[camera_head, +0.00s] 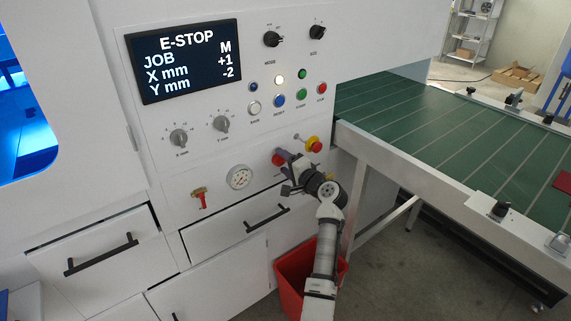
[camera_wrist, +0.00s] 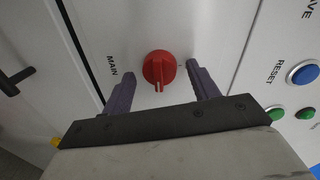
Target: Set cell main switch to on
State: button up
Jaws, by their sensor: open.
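The main switch (camera_wrist: 158,68) is a red round knob with a raised grip and a pale pointer mark, on the white panel beside the label MAIN in the wrist view. Its pointer is toward the bottom of that picture, toward my palm. My gripper (camera_wrist: 160,74) is open, with one purple finger on each side of the knob and visible gaps between. I cannot tell how deep the fingertips reach. In the head view my gripper (camera_head: 285,158) is at the panel, partly hiding the red switch.
A red emergency-stop button on a yellow base (camera_head: 314,145) sits just right of my gripper. The display (camera_head: 185,60) reads E-STOP. A gauge (camera_head: 240,177) and red-handled valve (camera_head: 199,198) are left. The green conveyor (camera_head: 430,130) is right; a red bin (camera_head: 292,275) stands below.

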jog(key=shift+s, duration=0.1)
jog(key=b+v, duration=0.3)
jog(key=v, duration=1)
jog(key=shift+s+d, duration=0.25)
